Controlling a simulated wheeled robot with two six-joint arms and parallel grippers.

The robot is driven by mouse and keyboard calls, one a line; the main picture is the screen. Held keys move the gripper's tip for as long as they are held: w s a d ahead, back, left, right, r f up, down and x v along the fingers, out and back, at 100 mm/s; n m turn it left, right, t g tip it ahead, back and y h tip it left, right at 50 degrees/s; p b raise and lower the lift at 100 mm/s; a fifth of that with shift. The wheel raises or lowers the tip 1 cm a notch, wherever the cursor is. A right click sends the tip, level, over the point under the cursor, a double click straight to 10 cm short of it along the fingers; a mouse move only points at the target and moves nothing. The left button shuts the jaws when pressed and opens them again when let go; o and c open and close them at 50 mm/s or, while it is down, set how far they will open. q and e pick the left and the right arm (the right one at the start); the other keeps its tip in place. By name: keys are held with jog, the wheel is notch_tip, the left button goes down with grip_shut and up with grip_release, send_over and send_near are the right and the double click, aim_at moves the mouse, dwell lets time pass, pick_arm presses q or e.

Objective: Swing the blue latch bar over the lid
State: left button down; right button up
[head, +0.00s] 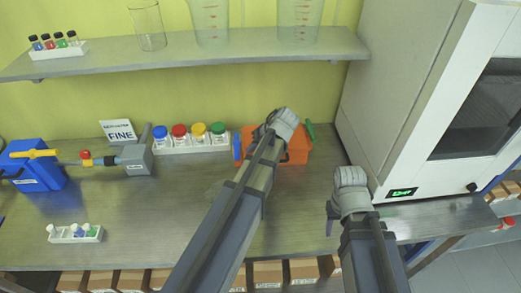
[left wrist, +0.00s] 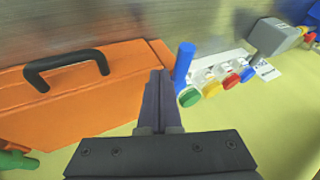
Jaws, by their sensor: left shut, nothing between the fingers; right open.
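The orange case (head: 298,154) stands on the bench, partly hidden behind my left arm. In the left wrist view its orange lid (left wrist: 105,100) carries a black handle. The blue latch bar (head: 237,146) sticks up at the case's left end in the head view. It also shows in the left wrist view (left wrist: 183,66), just right of my left fingers. My left gripper (left wrist: 158,76) is shut and empty, close beside the bar; I cannot tell whether they touch. My right gripper (head: 335,212) is open and empty, above the bench's front right; its fingertips are hardly visible.
A green bar (head: 310,131) is at the case's other end. A white rack (head: 190,147) with coloured-capped bottles stands left of the case. A white machine (head: 390,120) stands at right. A shelf (head: 190,58) with glassware is above.

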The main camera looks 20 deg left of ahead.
pick_arm(q)
jog(key=shift+s+a+f, duration=0.1)
jog(key=shift+s+a, duration=0.15)
jog(key=shift+a, duration=0.2)
jog(key=shift+s+a, duration=0.2)
jog(key=shift+a, duration=0.25)
pick_arm(e)
jog(key=shift+f, duration=0.15)
pick_arm(q)
jog(key=shift+s+a+m, duration=0.1)
jog(key=shift+s+m, duration=0.1)
jog(key=shift+m, duration=0.2)
